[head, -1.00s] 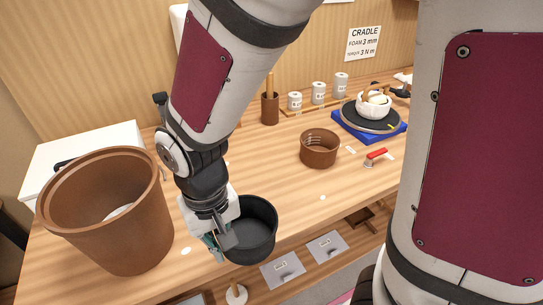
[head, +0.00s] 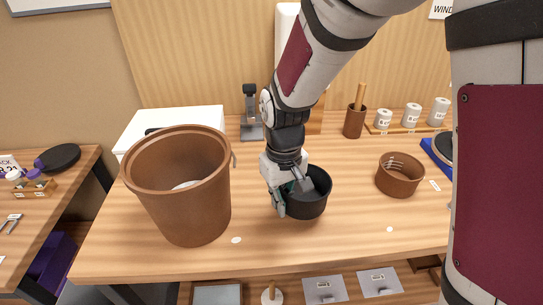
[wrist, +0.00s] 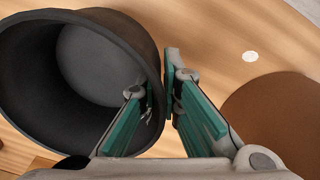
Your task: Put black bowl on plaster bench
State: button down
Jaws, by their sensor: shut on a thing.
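The black bowl (head: 313,199) is upright in the head view, at or just above the wooden bench top; I cannot tell whether it touches. My gripper (head: 288,200) is shut on the bowl's left wall, with one finger inside and one outside. In the wrist view the bowl (wrist: 95,60) fills the upper left, and my gripper (wrist: 160,95) pinches its rim between green-padded fingers. The bowl looks empty. I cannot tell which bench is the plaster bench.
A large brown bucket (head: 190,215) stands left of the bowl. A smaller brown pot (head: 399,176) stands to the right, with a brown cup (head: 353,121) and white jars (head: 411,116) behind. Another bench (head: 72,190) is at the far left. Bare wood lies around the bowl.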

jog(key=shift+w, duration=0.3)
jog(key=shift+f, duration=1.75)
jog(key=shift+f, duration=0.15)
jog(key=c, duration=1.8)
grip_release()
